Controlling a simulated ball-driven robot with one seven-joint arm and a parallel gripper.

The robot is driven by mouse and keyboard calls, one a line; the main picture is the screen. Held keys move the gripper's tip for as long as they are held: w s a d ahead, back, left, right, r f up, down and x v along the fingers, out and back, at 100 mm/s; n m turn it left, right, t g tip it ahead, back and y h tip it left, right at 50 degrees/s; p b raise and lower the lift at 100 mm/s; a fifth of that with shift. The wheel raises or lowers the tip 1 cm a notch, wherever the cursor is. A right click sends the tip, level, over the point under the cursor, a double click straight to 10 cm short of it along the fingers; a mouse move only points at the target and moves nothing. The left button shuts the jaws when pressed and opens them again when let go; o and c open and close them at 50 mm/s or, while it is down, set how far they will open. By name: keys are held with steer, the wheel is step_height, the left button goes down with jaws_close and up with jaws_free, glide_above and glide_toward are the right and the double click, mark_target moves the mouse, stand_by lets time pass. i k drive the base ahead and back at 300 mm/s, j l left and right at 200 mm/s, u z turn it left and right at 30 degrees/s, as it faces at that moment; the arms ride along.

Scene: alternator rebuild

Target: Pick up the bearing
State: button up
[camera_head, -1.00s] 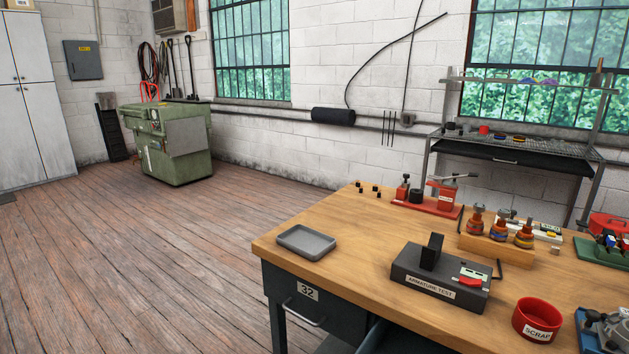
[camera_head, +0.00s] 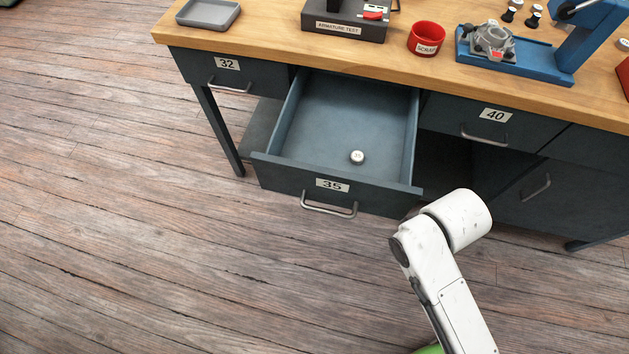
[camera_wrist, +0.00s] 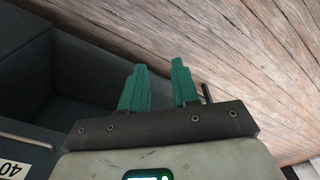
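The bearing (camera_head: 357,157) is a small round piece with a pale top, lying on the floor of the open drawer 35 (camera_head: 320,115), right of its middle and towards the front. The marking on it is too small to read surely. My gripper (camera_wrist: 160,85) shows in the wrist view with two green fingers apart and nothing between them. In the head view my white arm is to the right of and in front of the drawer, and the gripper itself is hidden there. The bearing is not visible in the wrist view.
The wooden bench top (camera_head: 270,45) carries a grey tray (camera_head: 208,13), an armature tester (camera_head: 345,25), a red scrap cup (camera_head: 426,38) and a blue fixture (camera_head: 515,65). Drawers 32 (camera_head: 228,75) and 40 (camera_head: 490,118) are closed. The wooden floor in front is clear.

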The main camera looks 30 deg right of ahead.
mark_target(356, 156)
steer(key=i+j+u, duration=0.1)
steer(key=u, duration=0.35)
steer(key=i+j+u, duration=0.1)
steer(key=u, duration=0.3)
steer(key=i+j+u, duration=0.1)
steer(key=u, duration=0.35)
steer(key=i+u, duration=0.25)
steer(key=i+j, duration=0.1)
steer(key=i, duration=0.45)
steer(key=i+z, duration=0.1)
steer(key=z, duration=0.35)
steer(key=i+z, duration=0.1)
steer(key=z, duration=0.35)
steer(key=i+j+z, duration=0.1)
steer(key=z, duration=0.4)
steer(key=i+j+z, duration=0.1)
steer(key=z, duration=0.35)
